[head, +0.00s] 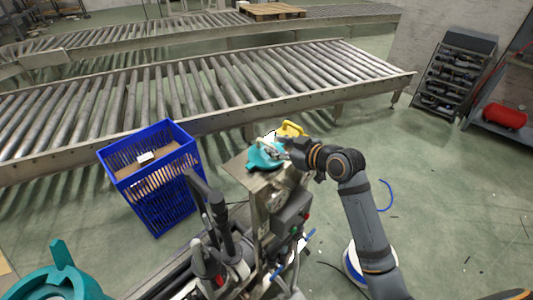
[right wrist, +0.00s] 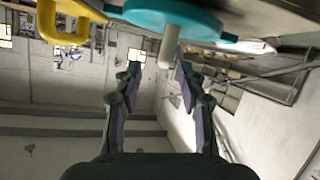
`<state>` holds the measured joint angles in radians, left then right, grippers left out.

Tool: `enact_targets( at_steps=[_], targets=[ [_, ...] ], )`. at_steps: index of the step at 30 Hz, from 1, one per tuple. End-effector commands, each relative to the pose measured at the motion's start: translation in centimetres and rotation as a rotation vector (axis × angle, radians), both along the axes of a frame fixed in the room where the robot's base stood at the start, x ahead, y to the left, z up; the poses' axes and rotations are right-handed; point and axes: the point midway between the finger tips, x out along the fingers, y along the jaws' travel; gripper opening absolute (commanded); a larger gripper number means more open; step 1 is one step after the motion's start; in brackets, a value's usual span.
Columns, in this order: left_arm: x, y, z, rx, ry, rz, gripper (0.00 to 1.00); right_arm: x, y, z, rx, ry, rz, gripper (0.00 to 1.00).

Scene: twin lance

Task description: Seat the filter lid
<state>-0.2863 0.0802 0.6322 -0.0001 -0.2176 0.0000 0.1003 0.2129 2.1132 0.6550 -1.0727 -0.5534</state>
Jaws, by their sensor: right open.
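A teal round piece (head: 262,156), which looks like the filter lid, is at the top of a metal stand (head: 238,168). In the right wrist view it shows as a teal disc (right wrist: 205,22) with a pale grey peg (right wrist: 169,48) sticking out from it. My right gripper (head: 283,150) is close beside it in the head view. In the right wrist view its fingers (right wrist: 158,72) are apart, with the peg between and just past the tips. No contact is clear. The lid's seat cannot be made out. My left gripper is not in view.
A yellow handle (head: 291,128) stands right behind the teal piece. A blue crate (head: 178,193) is left of the stand. Dark upright machine parts (head: 222,218) stand in front. A larger teal object (head: 62,282) is at lower left. A roller conveyor (head: 190,90) runs behind.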

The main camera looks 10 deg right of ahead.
Motion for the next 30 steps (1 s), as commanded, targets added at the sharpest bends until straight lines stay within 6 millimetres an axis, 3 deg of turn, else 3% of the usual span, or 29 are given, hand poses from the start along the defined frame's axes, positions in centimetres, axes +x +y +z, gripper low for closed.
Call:
enact_targets(
  at_steps=[10,18,27,30],
  targets=[
    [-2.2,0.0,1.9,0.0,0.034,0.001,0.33,3.5,2.6,-1.5,0.005,0.001,-0.002,0.4],
    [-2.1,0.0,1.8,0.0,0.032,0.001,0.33,3.9,2.8,-1.9,0.001,0.0,-0.001,0.4],
    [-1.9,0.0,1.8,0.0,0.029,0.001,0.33,3.9,2.8,-1.9,0.001,0.0,-0.001,0.01],
    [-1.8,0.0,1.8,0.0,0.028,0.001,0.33,3.9,2.8,-1.9,0.001,0.0,-0.001,0.0]
  ],
)
